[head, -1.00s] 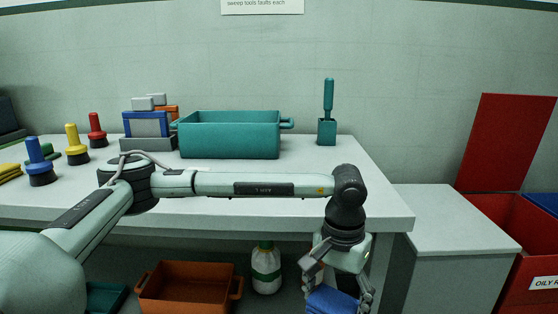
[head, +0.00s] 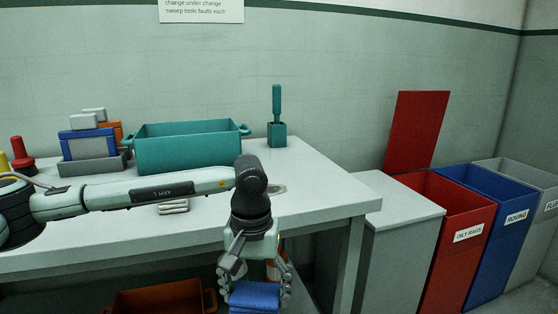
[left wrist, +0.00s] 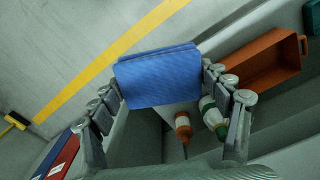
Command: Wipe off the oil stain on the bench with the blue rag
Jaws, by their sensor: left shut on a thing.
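My left gripper (head: 254,288) is shut on the folded blue rag (head: 254,297) and holds it in front of the bench, below the level of its top. In the left wrist view the rag (left wrist: 158,76) sits between the two fingers, with the floor beyond it. The bench (head: 318,190) has a pale top. A dull oval mark (head: 278,189), perhaps the oil stain, shows on it just right of my left wrist, which partly hides it. My right gripper is not in view.
A teal bin (head: 187,151), a teal brush holder (head: 277,134) and a small grey stack (head: 173,207) stand on the bench. A grey cabinet (head: 405,208) and the red OILY RAGS bin (head: 462,243) are to the right. An orange crate (head: 160,298) is below the bench.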

